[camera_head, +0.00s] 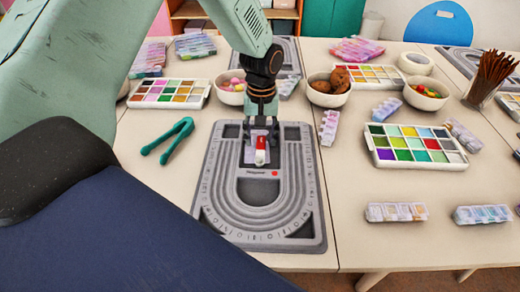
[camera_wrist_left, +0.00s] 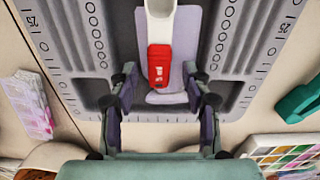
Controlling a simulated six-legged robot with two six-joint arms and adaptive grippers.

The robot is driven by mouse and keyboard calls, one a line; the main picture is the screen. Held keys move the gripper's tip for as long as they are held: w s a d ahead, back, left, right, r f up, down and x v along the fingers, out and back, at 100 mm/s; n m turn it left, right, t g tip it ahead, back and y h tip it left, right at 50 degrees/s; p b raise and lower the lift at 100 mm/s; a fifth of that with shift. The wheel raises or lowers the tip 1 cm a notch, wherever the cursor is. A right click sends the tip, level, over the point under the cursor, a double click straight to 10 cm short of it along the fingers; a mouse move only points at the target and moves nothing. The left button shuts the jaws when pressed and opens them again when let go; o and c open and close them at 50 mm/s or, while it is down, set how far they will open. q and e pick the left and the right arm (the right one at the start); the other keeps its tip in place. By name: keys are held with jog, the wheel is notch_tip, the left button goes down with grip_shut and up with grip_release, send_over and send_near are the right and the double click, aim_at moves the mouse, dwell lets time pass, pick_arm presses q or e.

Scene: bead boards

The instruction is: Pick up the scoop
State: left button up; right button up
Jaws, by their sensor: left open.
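The scoop (camera_head: 261,155) looks like a small white and red piece over the middle of the grey bead board (camera_head: 302,215). In the left wrist view the scoop (camera_wrist_left: 160,62) shows a red part below a white part, with a pale lilac flat piece (camera_wrist_left: 178,82) behind it. My left gripper (camera_head: 261,138) is above the board, pointing down. In the left wrist view my left gripper (camera_wrist_left: 163,98) is open, its fingers apart to either side of the scoop's red end. I cannot tell how high the fingers are. My right gripper is not in view.
Green tweezers (camera_head: 168,139) lie left of the board. A paint-like bead tray (camera_head: 372,156) and a clear bead box (camera_head: 397,212) are on the right. Bowls (camera_head: 327,98) and more trays stand behind. The table left of the board is mostly clear.

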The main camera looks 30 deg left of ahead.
pick_arm(q)
jog(key=shift+d, duration=0.15)
jog(key=c, duration=0.7)
jog(key=shift+c, duration=1.4)
jog(key=shift+r, duration=0.1)
